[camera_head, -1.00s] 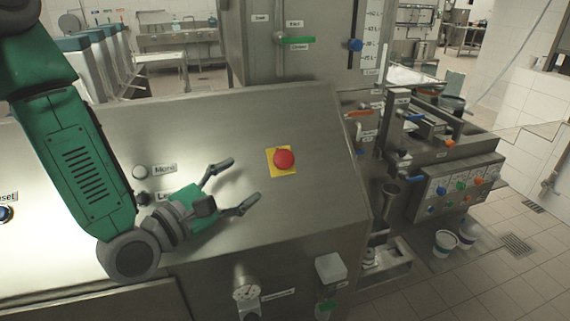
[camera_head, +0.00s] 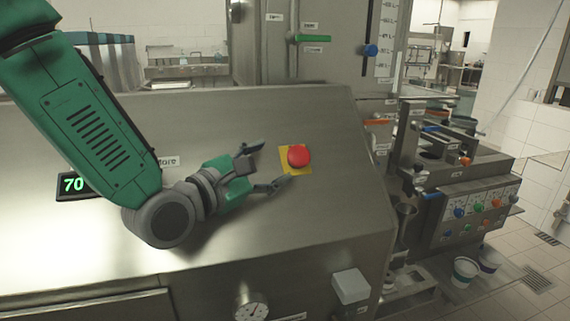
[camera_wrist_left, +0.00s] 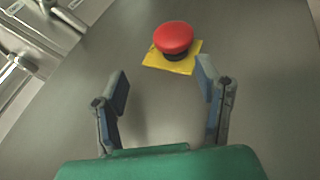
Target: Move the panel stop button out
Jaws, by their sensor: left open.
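The red stop button (camera_head: 298,156) sits on a yellow square plate (camera_head: 293,170) on the sloped steel panel (camera_head: 240,110). My left gripper (camera_head: 272,166) is open, with its fingers pointing at the button from the left. In the left wrist view the button (camera_wrist_left: 173,38) stands ahead of and beyond the open fingers (camera_wrist_left: 160,85), closer to the right finger's line. Nothing is between the fingers, and I see no clear contact with the button. My right gripper is not in view.
A lit display reading 70 (camera_head: 74,184) is on the panel at left, behind my arm. A round gauge (camera_head: 252,308) and a grey box (camera_head: 351,286) are on the front below. A machine with coloured knobs (camera_head: 470,205) stands at right. The panel around the button is clear.

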